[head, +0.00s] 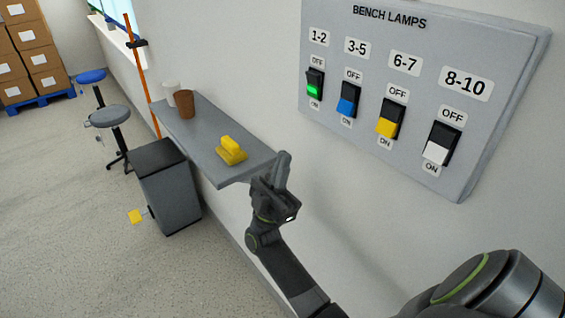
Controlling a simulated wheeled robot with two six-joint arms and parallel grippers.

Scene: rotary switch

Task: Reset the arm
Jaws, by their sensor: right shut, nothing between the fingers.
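My right gripper (283,160) is shut and empty, pointing up in front of the wall, near the right end of the grey shelf (208,140). It is below and to the left of the switch panel (475,90) and apart from it. The panel is headed BENCH LAMPS and carries a green switch (314,86) under 1-2, a blue switch (347,105) under 3-5, a yellow switch (386,126) under 6-7 and a white switch (436,150) under 8-10. The green one looks lit. My left gripper is not in view.
On the shelf are a yellow object (231,150), a brown cup (184,103) and a white cup (170,92). A dark cabinet (170,190) stands below it. Stools (107,116) and stacked boxes (33,38) are at the far left.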

